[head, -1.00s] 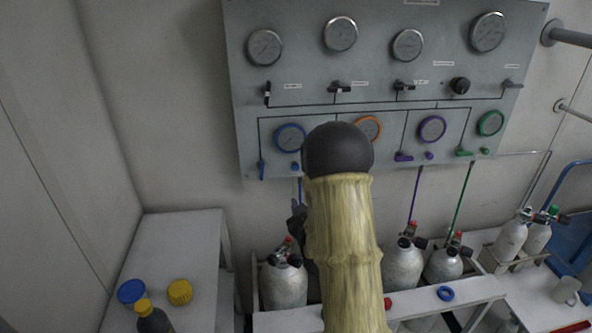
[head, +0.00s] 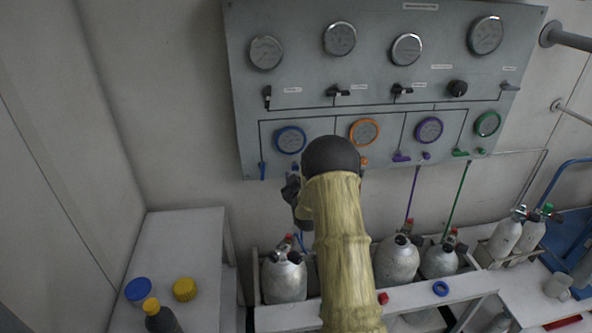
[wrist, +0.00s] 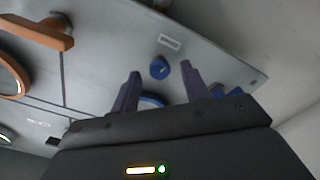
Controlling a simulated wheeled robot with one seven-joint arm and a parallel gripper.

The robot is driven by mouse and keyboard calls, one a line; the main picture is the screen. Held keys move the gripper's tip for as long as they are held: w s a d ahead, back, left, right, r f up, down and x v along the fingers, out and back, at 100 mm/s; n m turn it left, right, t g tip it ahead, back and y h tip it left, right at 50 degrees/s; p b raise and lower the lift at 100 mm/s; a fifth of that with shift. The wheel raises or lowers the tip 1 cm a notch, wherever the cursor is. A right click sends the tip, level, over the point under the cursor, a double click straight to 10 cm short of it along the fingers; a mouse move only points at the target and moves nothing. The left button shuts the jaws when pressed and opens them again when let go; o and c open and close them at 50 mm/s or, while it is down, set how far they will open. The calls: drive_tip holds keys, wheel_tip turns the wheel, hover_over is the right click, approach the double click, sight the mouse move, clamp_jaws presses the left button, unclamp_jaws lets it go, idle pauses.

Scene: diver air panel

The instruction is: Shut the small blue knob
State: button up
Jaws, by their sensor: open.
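The small blue knob (head: 295,167) sits on the grey panel, below and right of the blue-rimmed gauge (head: 290,140). In the wrist view the knob (wrist: 160,67) shows just beyond the fingertips, roughly centred between them. My gripper (wrist: 161,80) is open, with one dark finger on each side of the knob's line and nothing held. I cannot tell whether the fingers overlap the knob in depth. In the head view my gripper (head: 292,187) is a dark shape just below the knob, partly hidden by my arm.
A blue lever (head: 262,171) hangs left of the knob. An orange lever (wrist: 40,31) and an orange gauge (head: 364,132) are on its other side. Gas cylinders (head: 284,277) stand below the panel. A side table at left holds a yellow lid (head: 185,289) and a blue lid (head: 138,290).

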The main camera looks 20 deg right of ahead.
drive_tip(key=shift+w, duration=0.2)
drive_tip(key=c, duration=1)
